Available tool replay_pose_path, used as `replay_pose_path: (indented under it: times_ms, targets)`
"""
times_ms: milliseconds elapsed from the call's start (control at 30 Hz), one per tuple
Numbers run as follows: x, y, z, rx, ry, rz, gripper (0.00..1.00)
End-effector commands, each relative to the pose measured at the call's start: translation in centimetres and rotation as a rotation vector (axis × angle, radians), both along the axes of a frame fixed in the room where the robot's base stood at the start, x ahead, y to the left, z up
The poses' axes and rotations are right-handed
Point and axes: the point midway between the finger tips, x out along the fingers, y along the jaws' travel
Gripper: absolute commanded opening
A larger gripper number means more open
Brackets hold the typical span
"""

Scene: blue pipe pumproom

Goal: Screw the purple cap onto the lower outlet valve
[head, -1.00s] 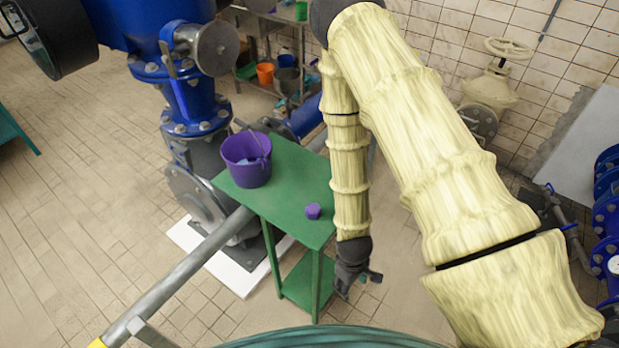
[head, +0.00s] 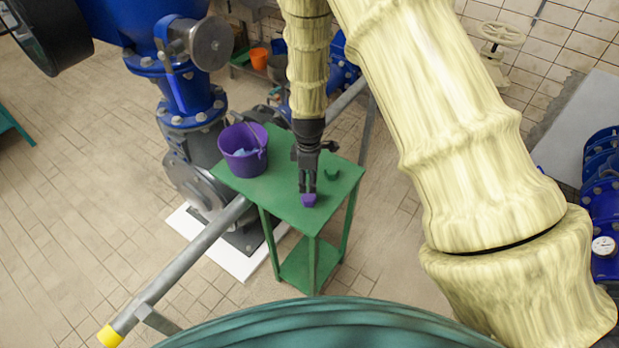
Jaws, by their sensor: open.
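The purple cap (head: 309,201) sits on the green table (head: 284,205) near its front corner. My gripper (head: 308,188) points down over the cap, its dark fingers open. The fingertips are at or just above the cap and partly overlap it; I cannot tell whether they touch it. I cannot single out the lower outlet valve among the blue pipework.
A purple bucket (head: 243,149) with something pale blue inside stands at the table's left. A small dark green item (head: 332,175) lies right of my gripper. A grey pipe (head: 180,265) runs along the table's left side. Blue flanged pipes (head: 602,215) stand at the right edge.

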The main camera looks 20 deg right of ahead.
Motion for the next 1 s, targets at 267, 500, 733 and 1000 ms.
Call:
replay_pose_path:
  times_ms: [267, 500, 733, 1000]
  targets:
    - [-0.1, 0.0, -2.1, -0.001, 0.001, -0.001, 0.55]
    - [-0.1, -0.1, -4.7, -0.002, 0.001, -0.002, 0.55]
    - [-0.1, -0.1, -7.3, -0.001, 0.001, -0.002, 0.55]
    - [-0.1, 0.0, -10.1, -0.001, 0.001, -0.002, 0.55]
